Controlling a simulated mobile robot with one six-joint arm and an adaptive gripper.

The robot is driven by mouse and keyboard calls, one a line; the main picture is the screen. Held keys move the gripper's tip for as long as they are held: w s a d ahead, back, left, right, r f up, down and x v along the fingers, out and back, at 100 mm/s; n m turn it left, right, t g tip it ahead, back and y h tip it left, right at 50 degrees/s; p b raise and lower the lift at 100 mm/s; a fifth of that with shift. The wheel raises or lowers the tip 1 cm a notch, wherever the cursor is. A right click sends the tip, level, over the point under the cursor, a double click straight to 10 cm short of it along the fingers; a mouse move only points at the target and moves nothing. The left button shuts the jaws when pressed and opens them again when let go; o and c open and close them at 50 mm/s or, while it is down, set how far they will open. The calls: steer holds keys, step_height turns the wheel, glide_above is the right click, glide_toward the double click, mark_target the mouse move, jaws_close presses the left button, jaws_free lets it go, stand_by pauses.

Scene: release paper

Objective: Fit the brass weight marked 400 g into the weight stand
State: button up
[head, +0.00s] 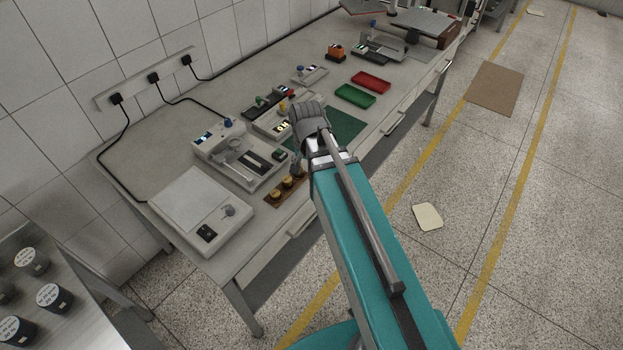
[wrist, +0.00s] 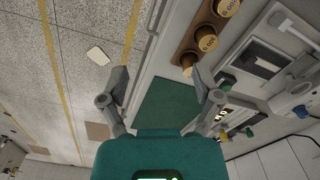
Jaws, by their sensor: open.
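A brown wooden block (head: 273,201) with brass weights sits near the front edge of the bench, and I take it to be the weight stand; it also shows in the wrist view (wrist: 182,47). Brass weights (wrist: 207,39) stand in a row on it. Their marks are too small to read surely, so I cannot tell which one is 400 g. My gripper (wrist: 160,82) is open and empty, its fingers spread wide.
A white balance-like device (head: 201,213) and a grey instrument (head: 239,158) stand left of and behind the block. A green mat (head: 346,127), a green tray (head: 355,96) and a red tray (head: 371,82) lie farther along. Dark labelled canisters (head: 55,297) stand at lower left.

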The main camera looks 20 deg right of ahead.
steer(key=s+n, duration=0.4)
steer(key=n, duration=0.2)
steer(key=shift+s, duration=0.4)
